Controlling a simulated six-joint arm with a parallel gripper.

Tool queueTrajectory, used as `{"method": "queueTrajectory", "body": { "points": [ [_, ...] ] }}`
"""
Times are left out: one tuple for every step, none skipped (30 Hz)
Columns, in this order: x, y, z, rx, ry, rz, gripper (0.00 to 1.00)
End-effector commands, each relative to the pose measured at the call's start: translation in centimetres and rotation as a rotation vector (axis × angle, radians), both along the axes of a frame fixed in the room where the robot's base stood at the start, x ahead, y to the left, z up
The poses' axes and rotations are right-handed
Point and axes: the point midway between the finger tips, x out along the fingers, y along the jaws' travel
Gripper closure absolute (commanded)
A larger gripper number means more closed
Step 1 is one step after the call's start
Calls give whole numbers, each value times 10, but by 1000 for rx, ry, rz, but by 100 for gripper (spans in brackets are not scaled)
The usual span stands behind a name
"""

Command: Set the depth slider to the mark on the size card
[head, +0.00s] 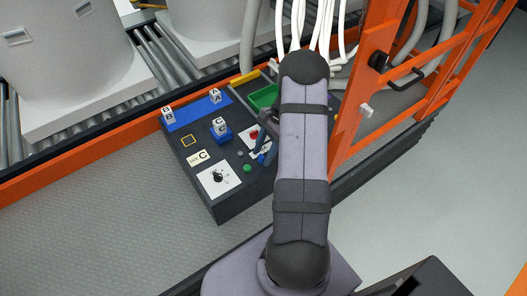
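My gripper (266,144) is low over the right part of the dark console (232,203), mostly hidden behind my own arm. Its fingers are too small and covered to show whether they are open or shut. I cannot clearly make out the depth slider; a white plate with a red part (253,135) lies right beside my gripper, partly covered. A pale card with the letter C (199,157) lies on the console's left part. No slider mark can be read on it.
Lettered blocks B (168,113), A (215,95) and C (219,125) stand on blue areas. A black knob (217,177), green button (247,169) and green tray (264,97) are also on the console. An orange frame (352,100) rises at the right.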

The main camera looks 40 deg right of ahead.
Motion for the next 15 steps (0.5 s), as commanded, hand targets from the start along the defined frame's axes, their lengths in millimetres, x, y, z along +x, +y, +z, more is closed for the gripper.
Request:
{"method": "queueTrajectory", "body": {
  "points": [
    [0, 1, -1, 0, 0, 0, 61],
    [0, 1, -2, 0, 0, 0, 61],
    [0, 1, -2, 0, 0, 0, 61],
    [0, 1, -2, 0, 0, 0, 61],
    [0, 1, -2, 0, 0, 0, 61],
    [0, 1, -2, 0, 0, 0, 61],
    [0, 1, -2, 0, 0, 0, 61],
    [0, 1, -2, 0, 0, 0, 61],
    [0, 1, -2, 0, 0, 0, 63],
    [0, 1, -2, 0, 0, 0, 70],
    [0, 1, -2, 0, 0, 0, 78],
    [0, 1, -2, 0, 0, 0, 87],
    [0, 1, -2, 0, 0, 0, 94],
    [0, 1, -2, 0, 0, 0, 100],
    [0, 1, -2, 0, 0, 0, 100]
  ]
}}
